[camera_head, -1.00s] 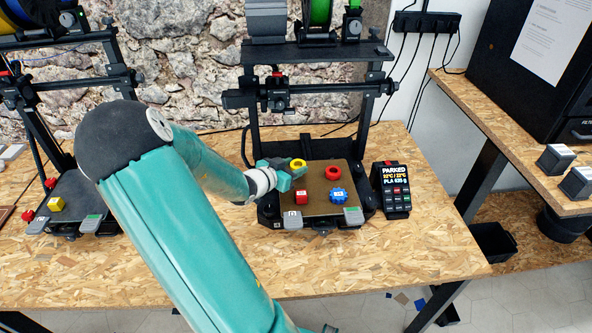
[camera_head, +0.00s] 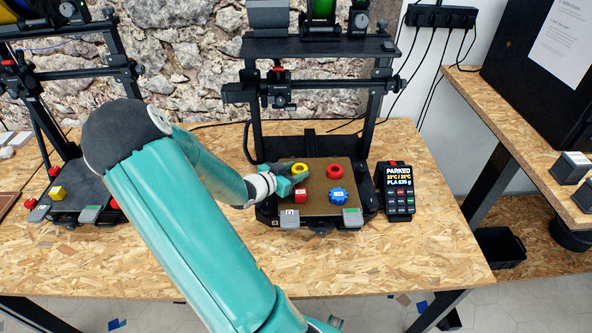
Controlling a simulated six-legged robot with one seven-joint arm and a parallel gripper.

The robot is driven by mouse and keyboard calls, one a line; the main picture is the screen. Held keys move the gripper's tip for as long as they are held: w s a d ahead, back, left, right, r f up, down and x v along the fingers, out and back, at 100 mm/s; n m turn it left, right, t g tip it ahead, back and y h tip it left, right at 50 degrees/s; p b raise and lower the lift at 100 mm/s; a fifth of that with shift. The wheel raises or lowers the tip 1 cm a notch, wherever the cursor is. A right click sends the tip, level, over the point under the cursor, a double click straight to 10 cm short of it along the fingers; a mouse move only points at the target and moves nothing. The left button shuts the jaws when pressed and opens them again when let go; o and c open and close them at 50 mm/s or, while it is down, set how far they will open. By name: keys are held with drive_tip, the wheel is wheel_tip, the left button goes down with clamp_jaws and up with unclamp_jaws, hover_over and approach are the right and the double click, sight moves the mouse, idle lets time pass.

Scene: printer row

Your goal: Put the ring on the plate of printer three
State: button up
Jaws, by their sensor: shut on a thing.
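The yellow ring (camera_head: 299,169) is held at the tip of my gripper (camera_head: 294,176), over the back left of the brown plate (camera_head: 316,207) of the right-hand printer. The ring is at or just above the plate; I cannot tell whether it touches. My gripper reaches in from the left, shut on the ring, its fingers partly hidden. On the same plate are a red ring (camera_head: 334,171) to the right, a red cube (camera_head: 300,197) in front and a blue gear-like piece (camera_head: 338,194) at front right.
The right-hand printer's gantry (camera_head: 318,88) and print head (camera_head: 280,96) stand above and behind the plate. A control box reading "PARKED" (camera_head: 397,192) stands right of it. Another printer at left has a yellow cube (camera_head: 57,193) on its dark plate (camera_head: 82,187). The table front is clear.

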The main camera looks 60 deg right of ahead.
drive_tip(key=shift+w+a, duration=0.1)
drive_tip(key=shift+a, duration=0.15)
drive_tip(key=shift+w+d, duration=0.1)
drive_tip(key=shift+w, duration=0.05)
drive_tip(key=shift+f, duration=0.25)
drive_tip(key=o, duration=1)
drive_tip(key=shift+c, duration=0.2)
drive_tip(key=v, duration=1.4)
